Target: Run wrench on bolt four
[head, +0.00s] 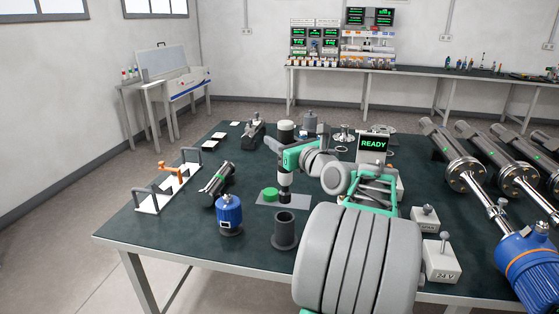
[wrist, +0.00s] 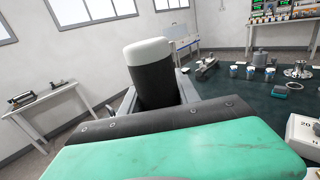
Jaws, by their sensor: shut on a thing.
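My gripper (head: 288,158) is shut on an upright power wrench with a black body and a cream cap (head: 286,125). The wrench's dark nose (head: 285,188) points down over a grey plate (head: 268,203) on the table, beside a green round piece (head: 270,194). I cannot tell whether the nose tip touches anything. In the wrist view the wrench's black body (wrist: 155,82) and cream cap stand just beyond the gripper, slightly tilted. No bolt, and no number four, can be made out. A silver flange (head: 343,134) stands at the back of the table.
A dark cup (head: 286,230) and a blue canister (head: 228,215) stand in front of the plate. A black-and-silver cylinder (head: 217,185) and a white rack with handles (head: 168,192) are at left. A READY screen (head: 373,145) and switch boxes (head: 441,261) are at right. The front left tabletop is clear.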

